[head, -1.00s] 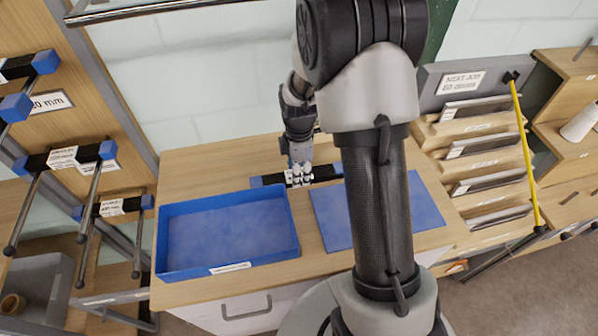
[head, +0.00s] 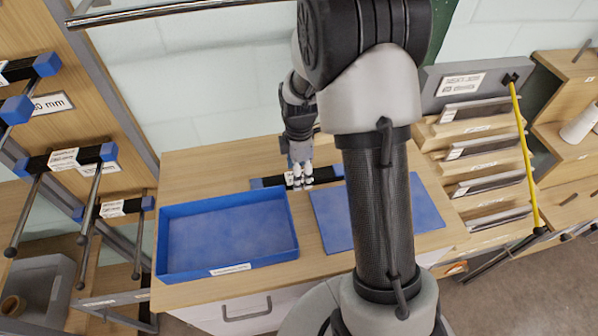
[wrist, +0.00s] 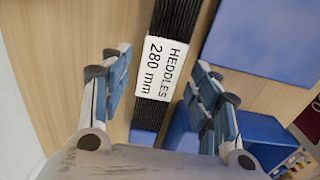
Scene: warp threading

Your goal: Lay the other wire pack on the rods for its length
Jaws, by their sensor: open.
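A wire pack (head: 322,175), black with blue ends, lies on the wooden table behind the blue tray and the blue mat. In the wrist view the pack (wrist: 181,22) carries a white label reading "HEDDLES 280 mm". My gripper (head: 300,183) is open above the middle of the pack. In the wrist view its fingers (wrist: 160,75) stand on either side of the pack's label, with gaps visible. Other packs with blue ends hang on rods at the left, one in the middle (head: 62,159) and one lower (head: 115,208); their label lengths are too small to read.
A blue tray (head: 228,268) stands at the table's front left, and a blue mat (head: 328,212) lies to its right. My arm covers part of the mat. A sloped rack (head: 480,135) with a yellow rod stands at the right. More rods and a board (head: 115,60) are at the left.

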